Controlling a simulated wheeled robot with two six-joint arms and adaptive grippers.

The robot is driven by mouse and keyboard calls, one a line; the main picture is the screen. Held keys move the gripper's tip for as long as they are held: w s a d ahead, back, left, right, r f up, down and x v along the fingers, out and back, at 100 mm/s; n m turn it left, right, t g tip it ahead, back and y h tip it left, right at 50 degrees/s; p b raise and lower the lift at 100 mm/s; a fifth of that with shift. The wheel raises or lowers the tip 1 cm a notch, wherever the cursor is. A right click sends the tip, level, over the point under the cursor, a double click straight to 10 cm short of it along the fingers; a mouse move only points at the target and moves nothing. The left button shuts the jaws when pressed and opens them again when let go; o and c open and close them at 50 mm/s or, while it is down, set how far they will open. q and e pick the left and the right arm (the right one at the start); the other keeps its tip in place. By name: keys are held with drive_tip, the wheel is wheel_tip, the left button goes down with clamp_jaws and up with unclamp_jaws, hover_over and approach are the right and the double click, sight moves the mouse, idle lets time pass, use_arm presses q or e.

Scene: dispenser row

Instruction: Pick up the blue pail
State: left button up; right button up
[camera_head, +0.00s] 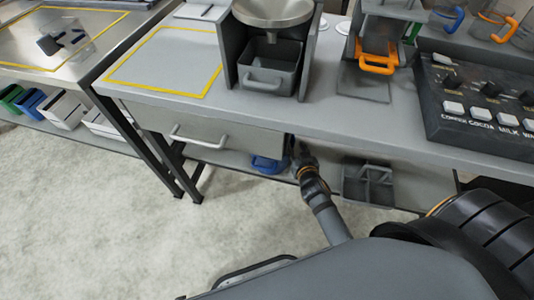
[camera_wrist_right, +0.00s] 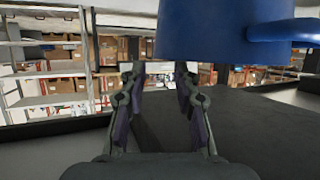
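The blue pail (camera_head: 266,164) shows in the head view on the lower shelf under the counter, partly hidden by the drawer above it. My right gripper (camera_head: 301,150) is just to the right of the pail, at the counter's front edge, seen small. In the right wrist view the pail (camera_wrist_right: 215,32) is large at the top, its handle pointing right. There the two fingers of my right gripper (camera_wrist_right: 160,76) stand apart with a clear gap and nothing held; the pail's edge lies just above their tips in the picture. My left gripper is not in view.
A drawer with a pale handle (camera_head: 199,140) hangs above the pail. A grey divided caddy (camera_head: 368,184) is on the lower shelf to the right. The counter carries a grey bin (camera_head: 272,76), an orange-handled holder (camera_head: 377,61) and a button panel (camera_head: 480,100). The floor at left is clear.

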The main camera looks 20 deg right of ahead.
sight(292, 139)
drive_tip(key=x, duration=0.6)
drive_tip(key=shift+w+d+f+b, duration=0.1)
drive_tip(key=shift+w+f+b, duration=0.15)
drive_tip(key=shift+b, duration=0.15)
drive_tip(key=shift+w, duration=0.15)
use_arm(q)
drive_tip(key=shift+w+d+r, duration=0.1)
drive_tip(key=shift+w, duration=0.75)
use_arm(e)
drive_tip(key=c, duration=0.5)
clamp_jaws()
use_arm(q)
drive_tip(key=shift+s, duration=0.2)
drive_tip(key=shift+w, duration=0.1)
